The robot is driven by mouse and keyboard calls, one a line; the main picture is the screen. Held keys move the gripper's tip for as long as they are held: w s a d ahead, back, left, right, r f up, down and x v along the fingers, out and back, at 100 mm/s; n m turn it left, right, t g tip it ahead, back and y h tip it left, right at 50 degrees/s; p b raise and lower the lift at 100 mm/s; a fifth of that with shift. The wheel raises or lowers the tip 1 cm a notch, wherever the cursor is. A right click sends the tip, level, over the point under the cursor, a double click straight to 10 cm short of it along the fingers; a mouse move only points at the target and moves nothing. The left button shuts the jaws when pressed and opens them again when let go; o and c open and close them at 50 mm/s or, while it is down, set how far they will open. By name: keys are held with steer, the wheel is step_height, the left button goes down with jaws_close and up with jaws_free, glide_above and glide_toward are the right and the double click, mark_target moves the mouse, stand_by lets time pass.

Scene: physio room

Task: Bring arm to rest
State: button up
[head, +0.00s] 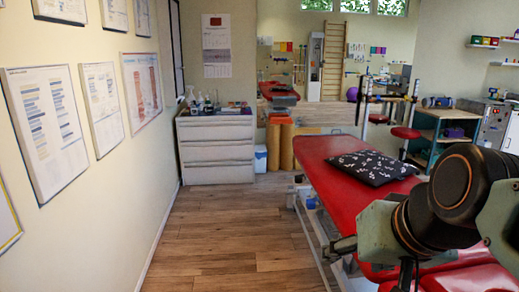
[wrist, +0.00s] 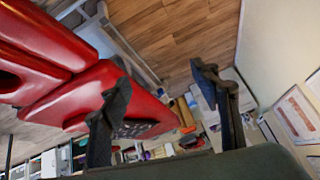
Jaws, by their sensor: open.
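My arm shows at the lower right of the head view, its dark round joint and grey-green links in front of the red treatment table (head: 325,150). My gripper is not clear in the head view. In the wrist view my gripper (wrist: 162,80) is open, its two dark fingers well apart with nothing held between them. The wrist view is tilted; the red table (wrist: 50,40) fills its left side, behind the left finger, and wood floor shows at the top.
A black patterned cushion (head: 372,167) lies on the table. A white drawer unit (head: 216,150) stands by the left wall, with orange rolls (head: 287,146) to its right. A shelf bench (head: 445,125) stands at the right. The wood floor (head: 225,235) left of the table is clear.

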steer(key=s+a+f+n+g+h, duration=0.1)
steer(key=s+a+f, duration=0.1)
steer(key=f, duration=0.2)
steer(key=s+a+f+n+g, duration=0.1)
steer(key=s+a+f, duration=0.1)
steer(key=s+f, duration=0.15)
step_height(320, 180, up, 22)
steer(key=w+p, duration=0.1)
steer(key=p, duration=2)
steer(key=shift+d+m+p, duration=0.3)
steer(key=shift+d, duration=0.05)
